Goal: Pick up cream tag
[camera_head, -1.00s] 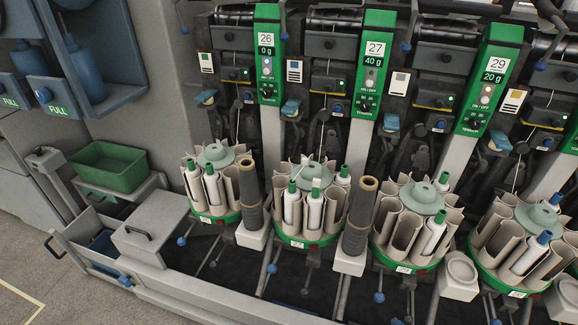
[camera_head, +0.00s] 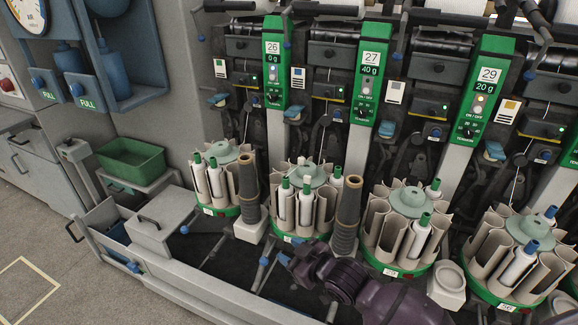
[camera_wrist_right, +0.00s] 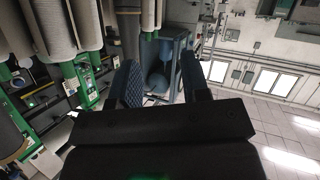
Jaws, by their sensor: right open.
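Several small tags hang on the dark machine front. One looks plain cream (camera_head: 394,91), left of unit 29's green panel. The others carry colour: a green-marked tag (camera_head: 220,67), a blue-marked tag (camera_head: 298,77) and an orange-marked tag (camera_head: 507,111). I cannot be sure which is the cream tag. My right gripper (camera_head: 287,260) is low in front of the bobbin magazines, well below the tags, at the end of my purple arm. In the right wrist view its two fingers (camera_wrist_right: 163,82) are apart with nothing between them. My left gripper is not in view.
Round magazines of bobbins (camera_head: 413,202) line the machine's front, with dark thread cones (camera_head: 347,212) between some. A green bin (camera_head: 131,162) and a grey lidded box (camera_head: 157,224) stand at left. Open floor (camera_head: 50,245) lies at lower left.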

